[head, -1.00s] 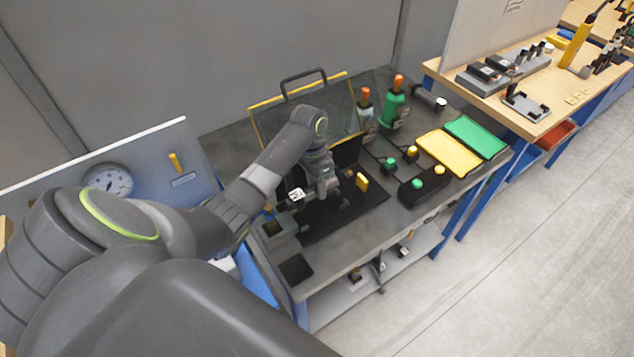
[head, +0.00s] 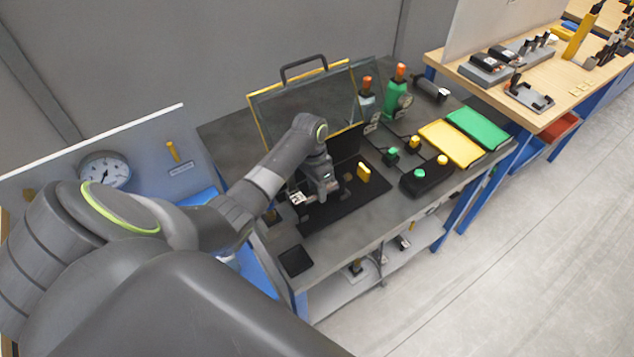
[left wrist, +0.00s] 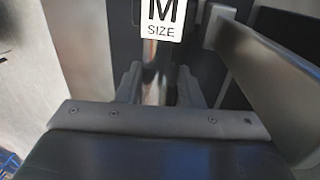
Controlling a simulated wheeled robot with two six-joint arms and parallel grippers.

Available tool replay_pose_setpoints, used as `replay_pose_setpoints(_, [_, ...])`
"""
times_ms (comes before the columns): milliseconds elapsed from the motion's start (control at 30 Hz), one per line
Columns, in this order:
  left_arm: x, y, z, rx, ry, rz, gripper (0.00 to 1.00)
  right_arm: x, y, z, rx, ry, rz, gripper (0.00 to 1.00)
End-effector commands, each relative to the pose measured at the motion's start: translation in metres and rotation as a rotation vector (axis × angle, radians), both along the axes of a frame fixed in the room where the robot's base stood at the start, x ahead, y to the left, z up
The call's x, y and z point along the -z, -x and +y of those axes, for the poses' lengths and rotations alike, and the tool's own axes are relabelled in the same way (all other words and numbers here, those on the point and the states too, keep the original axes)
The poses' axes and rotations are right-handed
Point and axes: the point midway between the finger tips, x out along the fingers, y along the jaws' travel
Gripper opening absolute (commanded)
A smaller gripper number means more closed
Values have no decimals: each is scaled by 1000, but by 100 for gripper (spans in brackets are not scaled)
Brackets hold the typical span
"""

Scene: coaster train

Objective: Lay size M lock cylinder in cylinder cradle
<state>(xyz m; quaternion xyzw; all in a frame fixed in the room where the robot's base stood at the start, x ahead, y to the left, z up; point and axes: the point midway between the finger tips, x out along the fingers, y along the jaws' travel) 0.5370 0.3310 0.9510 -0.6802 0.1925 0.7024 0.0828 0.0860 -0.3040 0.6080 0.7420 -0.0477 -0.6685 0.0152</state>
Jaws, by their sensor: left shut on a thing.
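My left gripper (head: 324,196) is over the black fixture plate (head: 345,205) on the grey bench. In the left wrist view its two fingers (left wrist: 158,90) are shut on a shiny metal cylinder, the lock cylinder (left wrist: 155,82). A white tag reading "M SIZE" (left wrist: 163,20) shows just beyond the fingers. A small white tag (head: 298,198) also shows left of the gripper in the head view. The cylinder itself is mostly hidden by my gripper in the head view. I cannot clearly make out the cylinder cradle. My right gripper is not in view.
A yellow block (head: 363,172) stands on the plate just right of my gripper. A clear guard with a yellow edge (head: 254,122) stands behind. A black button box (head: 425,180) and yellow and green trays (head: 452,146) lie to the right. A grey bar (left wrist: 265,75) is close in the wrist view.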

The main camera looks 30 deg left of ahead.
Motion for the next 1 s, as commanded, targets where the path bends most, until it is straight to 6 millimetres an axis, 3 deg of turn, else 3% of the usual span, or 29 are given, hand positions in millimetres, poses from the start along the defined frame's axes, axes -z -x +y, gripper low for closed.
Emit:
replay_pose_setpoints(333, [13, -2, 0, 1, -1, -6, 0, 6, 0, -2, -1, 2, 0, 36])
replay_pose_setpoints(767, [15, -2, 0, 1, -1, -6, 0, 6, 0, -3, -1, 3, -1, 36])
replay_pose_setpoints(800, [15, -2, 0, 1, -1, -6, 38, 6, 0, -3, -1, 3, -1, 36])
replay_pose_setpoints(1000, [16, -1, 0, 1, -1, -4, 59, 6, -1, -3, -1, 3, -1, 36])
